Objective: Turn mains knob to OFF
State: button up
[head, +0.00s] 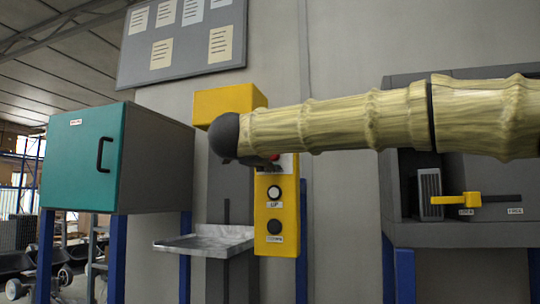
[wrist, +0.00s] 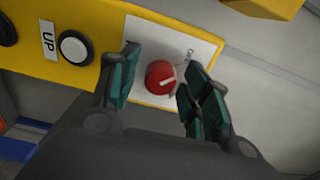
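The mains knob (wrist: 160,77) is a round red knob with a pale pointer mark, on a white plate (wrist: 150,40) on a yellow control panel. My gripper (wrist: 158,84) is open, with its green-padded fingers on either side of the knob. A gap shows between the left finger and the knob. The right finger is close to the knob, and I cannot tell whether it touches. In the head view my gripper (head: 268,164) is at the top of the yellow panel (head: 262,208) and hides most of the knob. The label beside the knob is too small to read.
A white UP button (head: 274,192) and a dark DOWN button (head: 274,227) sit below the knob. A metal tray (head: 205,242) juts out to the left. A teal-doored cabinet (head: 80,165) stands at left, and a grey machine with a yellow lever (head: 455,200) at right.

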jog(key=shift+r, duration=0.1)
jog(key=v, duration=1.2)
dwell(0.4)
